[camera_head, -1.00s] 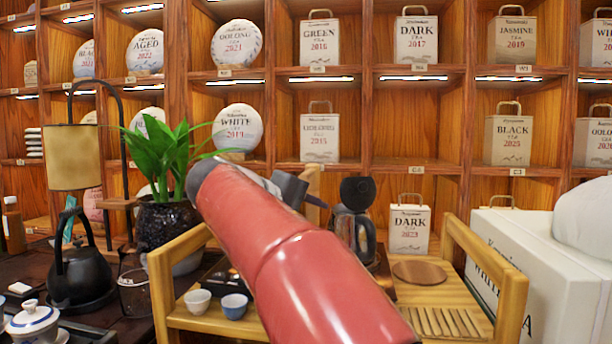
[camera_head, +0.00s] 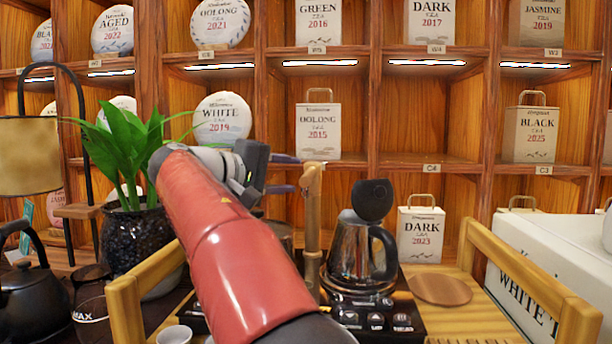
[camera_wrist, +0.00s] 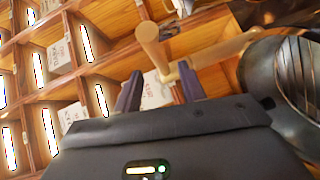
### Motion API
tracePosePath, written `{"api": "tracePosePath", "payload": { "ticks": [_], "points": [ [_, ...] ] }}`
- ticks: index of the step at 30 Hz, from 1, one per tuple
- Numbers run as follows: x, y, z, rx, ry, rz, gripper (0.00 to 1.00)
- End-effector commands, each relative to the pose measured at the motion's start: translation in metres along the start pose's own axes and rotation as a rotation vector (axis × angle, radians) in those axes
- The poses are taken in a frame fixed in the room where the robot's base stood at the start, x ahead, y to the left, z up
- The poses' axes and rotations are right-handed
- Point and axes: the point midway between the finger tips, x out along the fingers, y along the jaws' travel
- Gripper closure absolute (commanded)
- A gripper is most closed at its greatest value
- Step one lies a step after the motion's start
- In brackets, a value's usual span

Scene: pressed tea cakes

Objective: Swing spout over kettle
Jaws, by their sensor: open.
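The spout is a tan, bamboo-like tap on an upright post (camera_head: 313,225), just left of the kettle in the head view. In the wrist view its thick round piece (camera_wrist: 151,38) and a thinner tube stand ahead of my fingers. The kettle (camera_head: 345,248) is shiny with a black handle and a raised round black lid; its side shows at the right of the wrist view (camera_wrist: 296,85). My gripper (camera_head: 296,172) is open beside the top of the post, its fingers on either side of the spout's line in the wrist view (camera_wrist: 160,70). Contact cannot be told.
The kettle stands on a dark base with buttons (camera_head: 375,318) on a wooden tray stand with raised side rails (camera_head: 530,275). A potted plant (camera_head: 130,240) stands left of my arm. A DARK tea bag (camera_head: 421,235) and a round wooden coaster (camera_head: 440,290) are right of the kettle.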

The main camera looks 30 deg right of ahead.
Motion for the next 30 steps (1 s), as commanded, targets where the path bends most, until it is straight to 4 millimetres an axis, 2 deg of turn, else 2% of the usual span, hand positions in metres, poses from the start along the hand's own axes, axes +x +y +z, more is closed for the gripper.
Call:
{"api": "tracePosePath", "payload": {
  "ticks": [3,9,14,21,30],
  "points": [
    [0.022,0.001,0.001,0.0,-0.005,0.0,0.59],
    [0.049,0.0,0.001,-0.001,-0.003,0.0,0.59],
    [0.058,0.0,0.0,0.0,-0.001,-0.001,0.59],
    [0.059,-0.001,0.0,0.0,0.0,-0.001,0.59],
    [0.059,-0.001,0.0,0.0,0.0,-0.001,0.97]
  ]
}}
